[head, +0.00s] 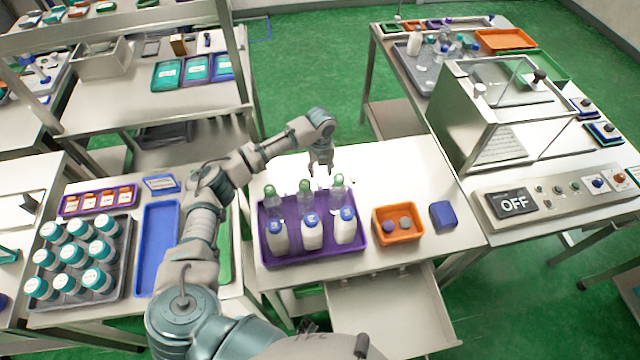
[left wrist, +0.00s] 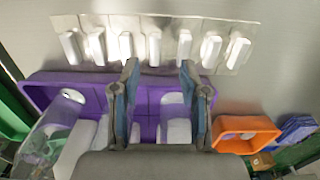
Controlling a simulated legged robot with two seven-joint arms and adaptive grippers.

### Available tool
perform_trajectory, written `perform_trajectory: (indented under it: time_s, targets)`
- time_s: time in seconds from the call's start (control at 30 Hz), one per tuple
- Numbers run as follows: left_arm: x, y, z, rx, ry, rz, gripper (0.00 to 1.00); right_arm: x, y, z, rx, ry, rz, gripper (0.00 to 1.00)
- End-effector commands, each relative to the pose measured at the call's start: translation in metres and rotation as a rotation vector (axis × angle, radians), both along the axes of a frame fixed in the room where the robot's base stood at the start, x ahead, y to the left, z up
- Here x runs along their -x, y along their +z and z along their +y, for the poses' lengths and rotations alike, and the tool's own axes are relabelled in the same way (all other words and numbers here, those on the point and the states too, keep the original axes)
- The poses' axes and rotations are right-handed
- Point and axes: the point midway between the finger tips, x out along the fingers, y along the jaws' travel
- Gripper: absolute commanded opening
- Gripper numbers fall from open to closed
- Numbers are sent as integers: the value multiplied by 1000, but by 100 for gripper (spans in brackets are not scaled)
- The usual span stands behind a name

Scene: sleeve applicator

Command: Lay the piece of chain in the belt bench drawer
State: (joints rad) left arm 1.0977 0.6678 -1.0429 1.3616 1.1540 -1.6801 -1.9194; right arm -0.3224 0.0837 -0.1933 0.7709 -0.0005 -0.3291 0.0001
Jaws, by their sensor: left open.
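What looks like the piece of chain (left wrist: 155,46), a row of flat shiny plates with several pale upright rollers, lies on the bench top behind the purple tray. In the head view it is mostly lost against the white top and behind my gripper. My left gripper (head: 320,182) points down over that spot. In the left wrist view its two fingers (left wrist: 159,68) are apart with nothing between them, just on the near side of the chain. The bench drawer (head: 390,312) is pulled out below the front edge, and its visible floor is bare. My right gripper is not in view.
The purple tray (head: 312,259) with several bottles stands between the chain and the drawer side. An orange tray (head: 400,238) and a blue box (head: 443,215) stand to its right. The bench top (head: 410,170) behind them is clear. A control box (head: 515,204) is at right.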

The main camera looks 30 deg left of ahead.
Motion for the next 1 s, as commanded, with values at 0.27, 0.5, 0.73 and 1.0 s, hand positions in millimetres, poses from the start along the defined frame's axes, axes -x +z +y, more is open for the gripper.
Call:
perform_trajectory:
  time_s: [0.27, 0.5, 0.73, 1.0]
  targets:
    - [5, -41, 2, -2, 2, 4, 45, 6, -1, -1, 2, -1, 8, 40]
    - [4, -52, 2, -2, 2, 1, 45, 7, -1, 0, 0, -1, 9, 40]
    - [4, -52, 1, -2, 1, 3, 15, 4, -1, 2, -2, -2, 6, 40]
    - [4, -52, 1, 0, 1, 3, 0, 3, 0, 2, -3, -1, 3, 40]
